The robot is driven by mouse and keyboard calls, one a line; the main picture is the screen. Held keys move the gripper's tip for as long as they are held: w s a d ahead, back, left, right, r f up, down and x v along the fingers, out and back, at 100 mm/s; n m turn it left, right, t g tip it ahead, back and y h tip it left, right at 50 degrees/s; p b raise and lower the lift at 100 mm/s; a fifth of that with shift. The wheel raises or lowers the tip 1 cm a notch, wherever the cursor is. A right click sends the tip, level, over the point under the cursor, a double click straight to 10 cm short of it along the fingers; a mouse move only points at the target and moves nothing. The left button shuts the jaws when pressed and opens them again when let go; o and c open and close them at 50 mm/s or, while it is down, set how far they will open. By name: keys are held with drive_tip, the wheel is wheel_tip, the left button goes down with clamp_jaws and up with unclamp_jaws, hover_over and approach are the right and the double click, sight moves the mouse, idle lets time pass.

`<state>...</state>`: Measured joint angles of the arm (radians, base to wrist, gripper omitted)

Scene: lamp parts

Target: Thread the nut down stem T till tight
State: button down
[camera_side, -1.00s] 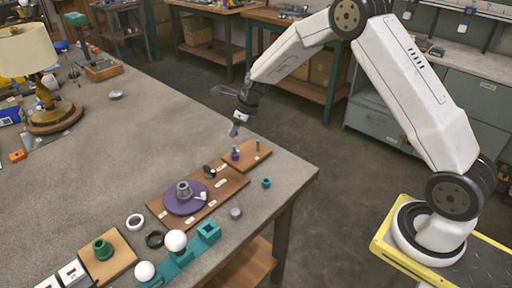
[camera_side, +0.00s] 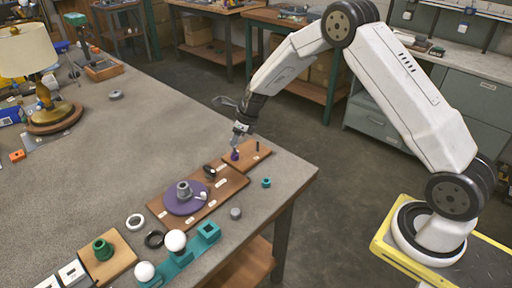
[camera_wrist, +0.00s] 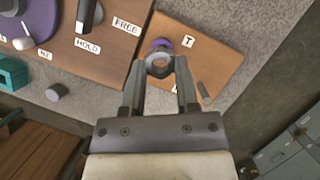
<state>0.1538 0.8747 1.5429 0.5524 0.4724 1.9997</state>
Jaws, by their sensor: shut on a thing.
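My gripper (camera_wrist: 158,72) is shut on a grey ring-shaped nut (camera_wrist: 157,66), held between the fingertips. Stem T is the purple piece (camera_wrist: 162,44) on the small wooden board (camera_wrist: 212,47) by the "T" label; its purple part shows just beyond the nut. In the side view my gripper (camera_side: 236,147) is directly above the purple stem piece (camera_side: 235,156), very close to it. The nut is too small to make out there. I cannot tell whether the nut is around the stem or only above it.
A thin dark peg (camera_side: 257,146) stands on the same board. The longer board (camera_side: 227,189) beside it bears a purple disc (camera_side: 181,205) and a black part (camera_side: 209,170). A small teal part (camera_side: 266,183) and a grey cylinder (camera_side: 236,213) lie near the table edge.

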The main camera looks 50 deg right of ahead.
sight(237, 144)
drive_tip(key=shift+f, duration=0.15)
idle(0.4)
drive_tip(key=shift+f, duration=1.65)
drive_tip(key=shift+f, duration=0.15)
drive_tip(key=c, duration=1.2)
unclamp_jaws()
clamp_jaws()
drive_tip(key=shift+s+f, duration=0.1)
drive_tip(key=shift+f, duration=0.1)
